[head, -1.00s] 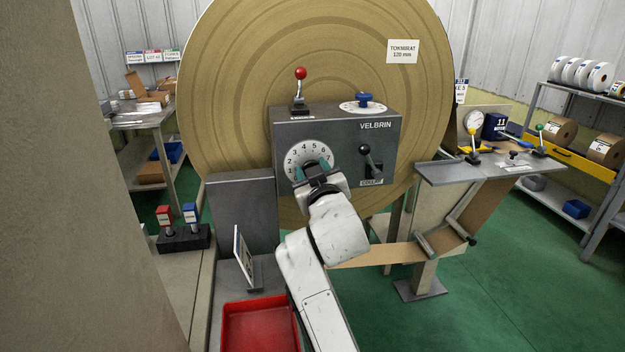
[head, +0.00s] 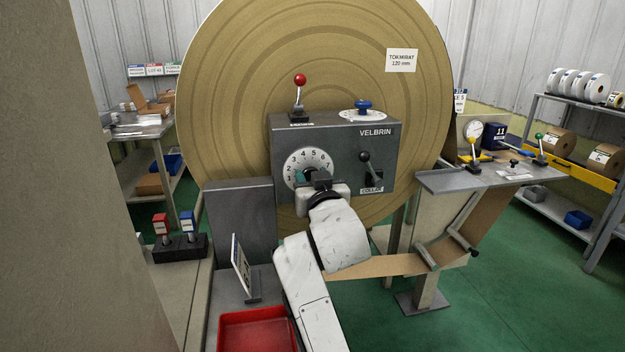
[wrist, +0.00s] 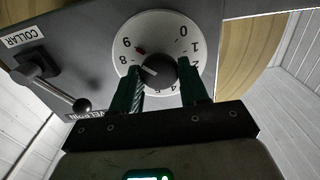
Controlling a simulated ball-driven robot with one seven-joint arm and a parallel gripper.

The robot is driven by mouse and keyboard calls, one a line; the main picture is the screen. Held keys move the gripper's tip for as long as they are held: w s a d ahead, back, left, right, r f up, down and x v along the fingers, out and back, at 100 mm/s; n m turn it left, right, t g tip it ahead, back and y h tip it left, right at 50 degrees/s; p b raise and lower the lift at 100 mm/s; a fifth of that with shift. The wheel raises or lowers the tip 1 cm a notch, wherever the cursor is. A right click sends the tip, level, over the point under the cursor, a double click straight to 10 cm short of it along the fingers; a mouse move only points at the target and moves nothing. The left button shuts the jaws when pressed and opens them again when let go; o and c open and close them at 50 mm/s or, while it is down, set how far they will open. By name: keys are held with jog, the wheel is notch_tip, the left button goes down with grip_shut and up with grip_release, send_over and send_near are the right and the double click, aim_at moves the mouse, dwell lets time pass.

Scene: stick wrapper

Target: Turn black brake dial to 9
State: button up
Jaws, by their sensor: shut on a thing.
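The black brake dial (wrist: 162,74) is a round knob on a white numbered plate (wrist: 148,28), on the front of a grey box marked VELBRIN. The knob's white pointer line lies near 8, slightly toward 9. A small red mark is on the plate beside 9. My gripper (wrist: 165,84) is shut on the knob, with a green finger on either side. In the head view my gripper (head: 312,178) covers the knob and the plate's lower part; the plate's upper numbers (head: 308,153) show.
A black COLLAR lever (head: 369,168) is right of the dial. A red-knobbed lever (head: 299,92) and a blue knob (head: 363,105) on a white disc sit on top of the box. A big brown roll (head: 240,80) stands behind. A red tray (head: 255,330) is below.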

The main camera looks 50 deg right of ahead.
jog(key=shift+f, duration=0.25)
jog(key=o, duration=1)
jog(key=shift+r, duration=0.15)
jog(key=v, duration=1)
jog(key=shift+s+a+b, duration=0.3)
jog(key=s+a+f+n+g+y+p, duration=0.25)
jog(key=s+f+g, duration=0.2)
jog(key=f, duration=0.55)
jog(key=s+a+f+n+g+y+p, duration=0.1)
jog(key=s+a+f+g+y+p, duration=0.25)
jog(key=f, duration=0.75)
jog(key=s+a+f+n+g+y, duration=0.1)
jog(key=s+f+g, duration=0.1)
jog(key=s, duration=0.4)
jog(key=s+a+f+n+g+y+p, duration=0.1)
jog(key=s+a+f+g, duration=0.1)
jog(key=s+f, duration=0.2)
jog(key=s+a+f+n+g+y, duration=0.1)
jog(key=s+f, duration=0.3)
jog(key=s, duration=0.4)
jog(key=shift+a+g+y, duration=0.4)
jog(key=shift+a+g, duration=0.1)
jog(key=shift+a, duration=0.15)
